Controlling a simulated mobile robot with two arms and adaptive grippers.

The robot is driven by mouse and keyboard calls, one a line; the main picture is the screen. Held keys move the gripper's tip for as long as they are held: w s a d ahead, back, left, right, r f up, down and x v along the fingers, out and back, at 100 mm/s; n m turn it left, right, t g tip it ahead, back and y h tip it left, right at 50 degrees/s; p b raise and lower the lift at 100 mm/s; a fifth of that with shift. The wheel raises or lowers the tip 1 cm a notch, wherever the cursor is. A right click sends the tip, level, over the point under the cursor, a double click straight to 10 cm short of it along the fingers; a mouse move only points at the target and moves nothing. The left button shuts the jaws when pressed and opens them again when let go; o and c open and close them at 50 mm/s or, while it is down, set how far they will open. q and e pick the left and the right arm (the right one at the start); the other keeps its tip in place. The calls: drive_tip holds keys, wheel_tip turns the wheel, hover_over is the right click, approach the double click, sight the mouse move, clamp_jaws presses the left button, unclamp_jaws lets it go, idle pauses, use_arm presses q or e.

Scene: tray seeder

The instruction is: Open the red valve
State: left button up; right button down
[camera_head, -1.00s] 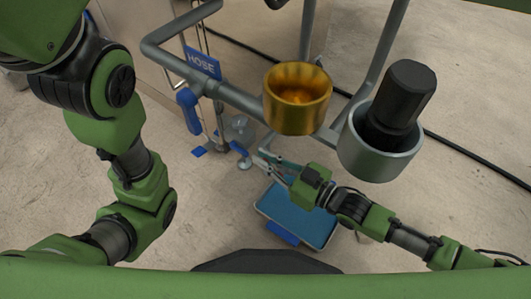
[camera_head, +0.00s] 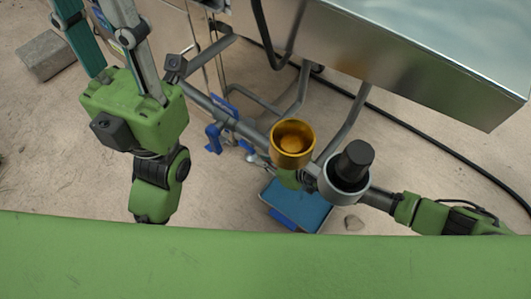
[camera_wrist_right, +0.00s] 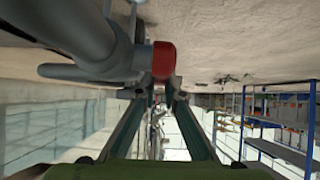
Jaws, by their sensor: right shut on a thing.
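The red valve (camera_wrist_right: 164,60) shows in the right wrist view as a short red piece at the end of a grey pipe. I cannot make it out in the head view. My right gripper (camera_wrist_right: 161,92) has its fingertips close together at the red piece, shut on it; the exact contact is hard to see. In the head view the right gripper (camera_head: 260,163) is mostly hidden below the gold cup (camera_head: 292,145). My left gripper (camera_head: 92,18) is at the upper left, its two fingers spread and empty, well away from the valve.
A grey cup with a black cylinder (camera_head: 353,160) stands beside the gold cup on the grey pipe frame (camera_head: 235,122). Blue handles (camera_head: 213,138) hang nearby. A blue tray (camera_head: 298,205) lies below. A large metal box (camera_head: 440,85) fills the upper right. A block (camera_head: 45,55) lies far left.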

drive_tip(key=shift+f+g+h+p, duration=0.45)
drive_tip(key=shift+h+p, duration=0.15)
drive_tip(key=shift+p, duration=0.15)
drive_tip(key=shift+f, duration=0.1)
drive_tip(key=c, duration=2.1)
unclamp_jaws()
drive_tip(key=shift+c, duration=0.2)
drive_tip(key=shift+w+d, duration=0.1)
drive_tip(key=shift+r, duration=0.2)
drive_tip(key=shift+d+r, duration=0.15)
drive_tip(key=v, duration=0.6)
drive_tip(key=shift+s+d, duration=0.1)
drive_tip(key=shift+s, duration=0.2)
drive_tip(key=shift+s+d+r, duration=0.25)
drive_tip(key=shift+s+r, duration=0.05)
drive_tip(key=shift+r, duration=0.1)
